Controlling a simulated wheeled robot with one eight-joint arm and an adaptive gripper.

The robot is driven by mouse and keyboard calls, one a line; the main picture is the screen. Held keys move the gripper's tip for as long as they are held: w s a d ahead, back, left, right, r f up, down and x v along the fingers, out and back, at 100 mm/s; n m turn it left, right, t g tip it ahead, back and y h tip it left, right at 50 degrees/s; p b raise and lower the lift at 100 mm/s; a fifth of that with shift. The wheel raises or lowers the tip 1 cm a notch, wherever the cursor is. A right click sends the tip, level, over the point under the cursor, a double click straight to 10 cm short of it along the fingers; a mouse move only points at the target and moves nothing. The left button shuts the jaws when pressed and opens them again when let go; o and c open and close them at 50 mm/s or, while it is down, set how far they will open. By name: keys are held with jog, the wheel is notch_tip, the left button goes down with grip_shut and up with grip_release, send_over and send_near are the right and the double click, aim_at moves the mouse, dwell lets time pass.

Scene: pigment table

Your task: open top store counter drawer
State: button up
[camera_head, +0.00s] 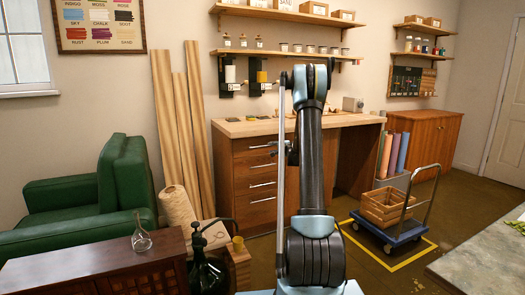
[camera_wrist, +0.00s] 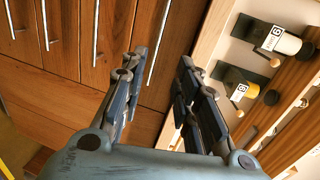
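The wooden store counter (camera_head: 225,165) stands against the back wall, with a stack of drawers with long silver handles. The top drawer (camera_head: 245,144) is directly below the pale worktop and looks shut. In the tilted wrist view, its bar handle (camera_wrist: 158,42) shows beyond my fingertips, between them in the picture. My gripper (camera_wrist: 163,57) is open and empty, one finger towards the drawer fronts and the other overlapping the worktop edge. I cannot tell whether the fingers touch the handle. In the head view my arm hides part of the counter, and the gripper is mostly hidden.
Wall holders (camera_wrist: 245,82) with labels hang above the worktop (camera_head: 240,127). A green armchair (camera_head: 120,180) and wooden planks (camera_head: 180,120) stand left. A blue trolley (camera_head: 400,228) with a crate (camera_head: 385,207) stands right. A low cabinet (camera_head: 100,265) is at the front left.

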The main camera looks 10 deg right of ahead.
jog(key=x, duration=1.2)
jog(key=d+x, duration=0.1)
jog(key=x, duration=0.5)
jog(key=shift+w+f, duration=0.25)
jog(key=shift+f, duration=0.05)
grip_shut()
